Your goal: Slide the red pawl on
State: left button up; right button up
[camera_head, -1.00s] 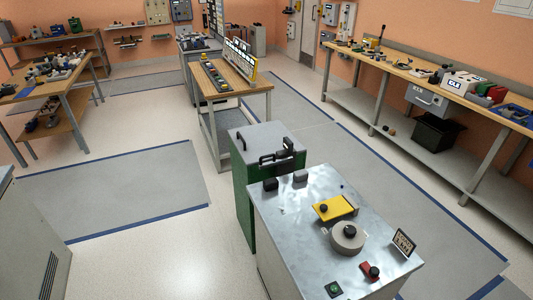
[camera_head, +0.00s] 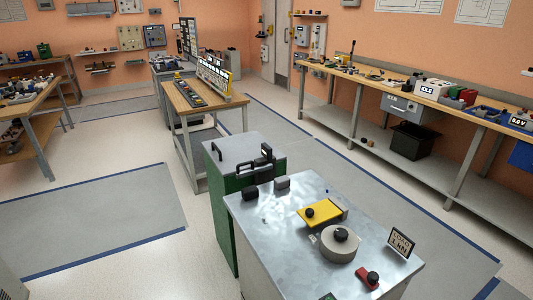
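The red pawl (camera_head: 365,279) is a small red piece with a black knob on top. It lies near the front edge of the metal-topped cabinet (camera_head: 270,232). A round grey drum (camera_head: 338,247) with a black knob sits behind and left of it. A yellow plate (camera_head: 322,213) with a black knob lies behind the drum. Neither of my grippers is in view.
A small black sign (camera_head: 400,243) stands at the cabinet top's right edge. A green cabinet (camera_head: 222,215) stands behind. Open floor (camera_head: 160,265) lies to the left.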

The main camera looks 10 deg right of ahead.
aim_at(371, 279)
jog(key=z, duration=1.15)
